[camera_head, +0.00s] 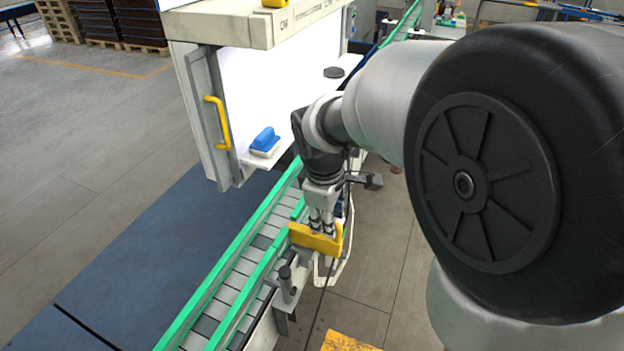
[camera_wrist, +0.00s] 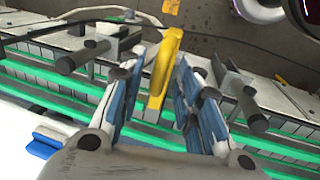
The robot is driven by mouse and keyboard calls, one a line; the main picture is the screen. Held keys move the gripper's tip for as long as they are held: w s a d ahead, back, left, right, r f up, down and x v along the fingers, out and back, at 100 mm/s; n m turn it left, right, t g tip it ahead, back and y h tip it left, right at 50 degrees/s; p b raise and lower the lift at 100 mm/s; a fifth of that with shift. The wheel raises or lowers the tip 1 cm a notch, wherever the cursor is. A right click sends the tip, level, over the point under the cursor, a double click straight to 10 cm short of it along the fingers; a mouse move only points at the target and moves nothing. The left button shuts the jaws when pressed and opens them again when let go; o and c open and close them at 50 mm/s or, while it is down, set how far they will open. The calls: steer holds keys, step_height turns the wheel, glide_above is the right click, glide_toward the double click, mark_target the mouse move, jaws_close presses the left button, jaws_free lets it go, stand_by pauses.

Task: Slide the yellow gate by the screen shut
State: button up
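The yellow gate (camera_head: 317,241) is a small upright plate at the green-railed conveyor, in front of the white screen (camera_head: 262,75). My gripper (camera_head: 322,222) reaches down to it from above. In the wrist view the gate (camera_wrist: 164,70) shows edge-on between the two blue-padded fingers of my gripper (camera_wrist: 160,75). The fingers stand apart on either side of it, with a narrow gap visible on the left; contact on the right is unclear. My wrist and fingers hide part of the gate in the head view.
The conveyor (camera_head: 240,285) runs diagonally under the screen booth. A blue-and-white block (camera_head: 265,143) and a dark disc (camera_head: 334,72) lie on the booth's ledge. A yellow handle (camera_head: 218,123) is on its side panel. Dark clamp posts (camera_wrist: 248,110) flank the gate.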

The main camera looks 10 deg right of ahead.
jaws_close()
stand_by(0.5)
steer(key=shift+w+a+r, duration=0.1)
steer(key=shift+w+a, duration=0.15)
steer(key=shift+a, duration=0.1)
steer(key=p, duration=0.3)
glide_above(300, 229)
steer(key=shift+b, duration=0.3)
steer(key=shift+c, duration=0.3)
jaws_free()
steer(key=shift+a, duration=0.1)
steer(key=shift+o, duration=0.9)
